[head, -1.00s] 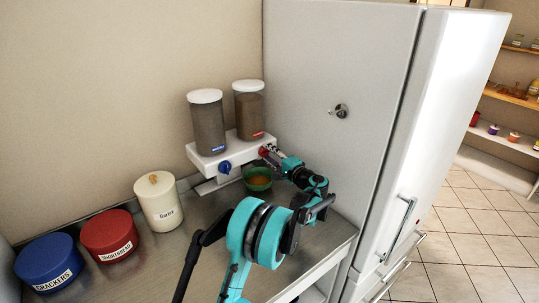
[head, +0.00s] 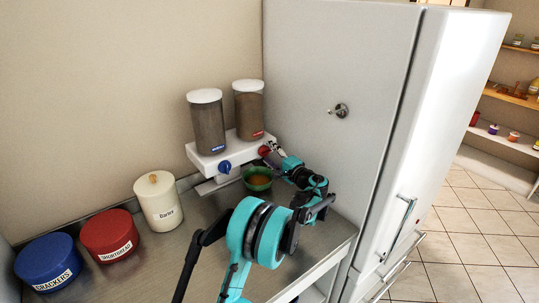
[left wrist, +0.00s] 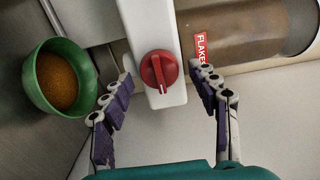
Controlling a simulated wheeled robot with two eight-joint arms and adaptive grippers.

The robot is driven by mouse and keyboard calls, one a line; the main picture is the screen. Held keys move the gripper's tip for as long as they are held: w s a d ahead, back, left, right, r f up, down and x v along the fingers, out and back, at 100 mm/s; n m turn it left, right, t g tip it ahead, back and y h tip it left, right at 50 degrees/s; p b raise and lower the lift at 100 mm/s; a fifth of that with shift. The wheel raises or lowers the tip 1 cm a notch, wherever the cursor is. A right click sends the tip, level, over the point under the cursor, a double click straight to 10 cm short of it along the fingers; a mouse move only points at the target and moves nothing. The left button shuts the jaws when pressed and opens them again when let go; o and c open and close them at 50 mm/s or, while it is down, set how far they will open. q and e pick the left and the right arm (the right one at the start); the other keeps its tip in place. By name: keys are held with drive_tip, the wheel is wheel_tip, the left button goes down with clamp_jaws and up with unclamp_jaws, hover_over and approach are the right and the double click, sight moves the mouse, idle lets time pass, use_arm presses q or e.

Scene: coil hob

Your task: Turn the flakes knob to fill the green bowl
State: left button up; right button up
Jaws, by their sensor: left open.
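The red flakes knob (left wrist: 159,70) is on the white dispenser base, below the container labelled FLAKES (left wrist: 240,32). My left gripper (left wrist: 161,78) is open, with one finger on each side of the knob and gaps showing between. In the head view the left gripper (head: 274,149) is at the right end of the base, beside the red knob (head: 264,152). The green bowl (head: 257,187) stands below the knob. The left wrist view shows brown-orange contents in the green bowl (left wrist: 36,85). My right gripper is out of view.
A second container (head: 208,125) with a blue knob (head: 225,168) stands to the left. A cream jar (head: 158,205), a red tin (head: 109,238) and a blue tin (head: 47,263) line the counter's left. The fridge (head: 340,70) closes off the right side.

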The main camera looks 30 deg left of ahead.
use_arm(q)
drive_tip(key=v, duration=1.2)
drive_tip(key=shift+f, duration=0.1)
drive_tip(key=shift+s, duration=0.1)
